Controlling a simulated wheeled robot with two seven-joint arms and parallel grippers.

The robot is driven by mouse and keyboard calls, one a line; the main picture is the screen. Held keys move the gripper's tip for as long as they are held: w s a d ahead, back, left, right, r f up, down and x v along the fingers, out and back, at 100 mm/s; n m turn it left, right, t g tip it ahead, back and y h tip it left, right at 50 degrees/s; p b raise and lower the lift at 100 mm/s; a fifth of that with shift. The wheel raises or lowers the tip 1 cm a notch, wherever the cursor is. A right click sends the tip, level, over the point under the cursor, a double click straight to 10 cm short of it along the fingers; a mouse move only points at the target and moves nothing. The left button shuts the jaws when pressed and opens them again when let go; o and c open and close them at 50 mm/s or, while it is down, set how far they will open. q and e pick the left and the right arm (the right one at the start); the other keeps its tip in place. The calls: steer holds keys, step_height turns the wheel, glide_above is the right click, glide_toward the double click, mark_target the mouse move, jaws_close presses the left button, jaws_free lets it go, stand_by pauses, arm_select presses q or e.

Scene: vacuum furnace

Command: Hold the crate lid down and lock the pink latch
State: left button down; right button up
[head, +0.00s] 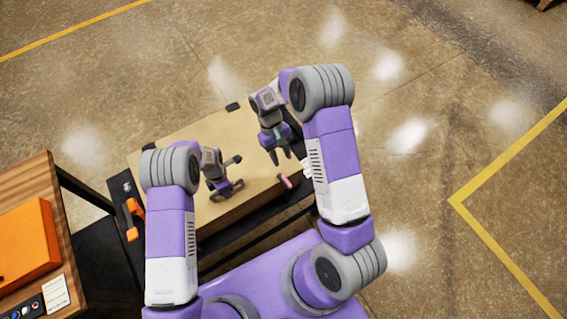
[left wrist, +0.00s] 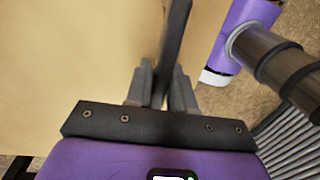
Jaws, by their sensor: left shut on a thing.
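The crate lid (head: 180,140) is a flat tan panel on the crate in the head view; it also fills the left of the left wrist view (left wrist: 60,70). The pink latch (head: 285,182) is at the crate's right front edge, small and partly hidden by my right arm. My left gripper (head: 225,188) is down at the lid. In the left wrist view its fingers (left wrist: 161,88) are shut on a dark bar (left wrist: 173,45) that stands out against the lid. My right gripper (head: 280,156) points down above the lid, just behind the latch, with its fingers apart and empty.
A dark hinge-like piece (head: 233,106) sits at the crate's back edge. A black surface at the left holds an orange tool (head: 132,218). A wooden table (head: 30,175) with an orange case (head: 27,245) stands further left. Floor to the right is clear.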

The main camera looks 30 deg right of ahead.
arm_select(q)
steer(key=shift+w+a, duration=0.2)
steer(key=shift+w, duration=0.3)
arm_select(e)
steer(key=shift+r, duration=0.2)
arm_select(q)
steer(key=c, duration=1.4)
jaws_free()
steer(key=o, duration=0.5)
steer(key=shift+w+f, duration=0.15)
steer(key=shift+w, duration=0.05)
steer(key=shift+s, duration=0.1)
arm_select(e)
steer(key=shift+w+f, duration=0.15)
steer(key=shift+w, duration=0.2)
arm_select(q)
steer(key=shift+s+d, duration=0.1)
steer(key=shift+s, duration=0.05)
arm_select(e)
steer(key=shift+s, duration=0.1)
arm_select(q)
steer(key=r, duration=0.7)
steer(key=shift+w+r, duration=0.35)
